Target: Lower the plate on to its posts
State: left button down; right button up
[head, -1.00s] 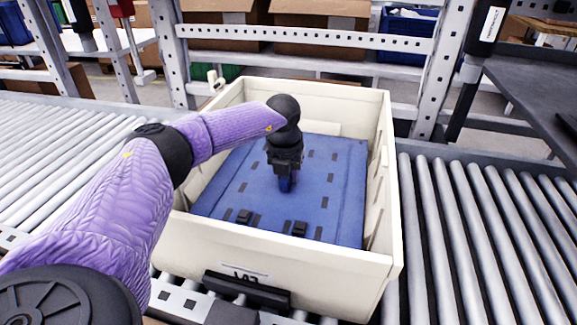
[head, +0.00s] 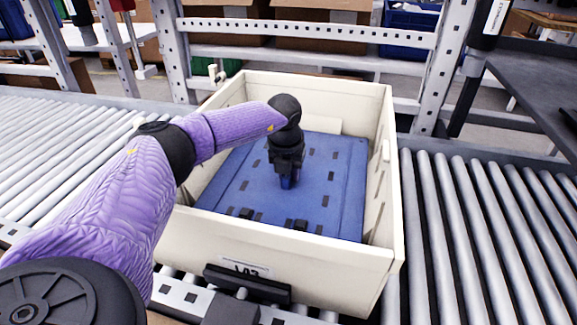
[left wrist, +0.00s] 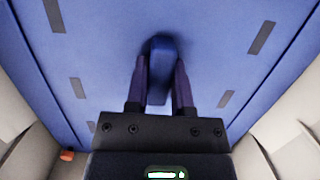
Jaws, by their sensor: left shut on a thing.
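The blue plate (head: 333,178) lies level, as far as I can tell, inside the cream crate (head: 275,250). It has several dark slots and a raised blue grip (left wrist: 158,62) at its middle. My left gripper (head: 287,183) points down over the plate's middle. In the left wrist view its two fingers (left wrist: 159,88) are shut on the blue grip. Two dark blocks show at the plate's near edge, one of them a black block (head: 300,225). The posts under the plate are hidden. My right gripper is not in view.
The crate's walls stand close around the plate on all sides. Roller conveyors lie to the left (head: 60,140) and right (head: 500,220). A grey metal frame (head: 310,58) stands behind. An orange spot (left wrist: 67,154) shows beside the plate in the left wrist view.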

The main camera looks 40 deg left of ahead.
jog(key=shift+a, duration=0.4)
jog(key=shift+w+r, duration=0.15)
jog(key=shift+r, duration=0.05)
pick_arm(q)
jog(key=shift+w, duration=0.1)
jog(key=c, duration=0.5)
grip_release()
jog(key=shift+c, duration=0.2)
jog(key=shift+o, duration=0.7)
jog(key=shift+f, duration=0.15)
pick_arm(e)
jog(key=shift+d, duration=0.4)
pick_arm(q)
jog(key=r+p, duration=0.1)
jog(key=r, duration=0.2)
jog(key=s+r+p, duration=0.1)
jog(key=r+p, duration=0.1)
jog(key=r, duration=0.1)
jog(key=d+r+p, duration=0.1)
jog(key=r+p, duration=0.1)
jog(key=r, duration=0.1)
jog(key=shift+s+r, duration=0.3)
jog(key=shift+s, duration=0.1)
jog(key=shift+r, duration=0.15)
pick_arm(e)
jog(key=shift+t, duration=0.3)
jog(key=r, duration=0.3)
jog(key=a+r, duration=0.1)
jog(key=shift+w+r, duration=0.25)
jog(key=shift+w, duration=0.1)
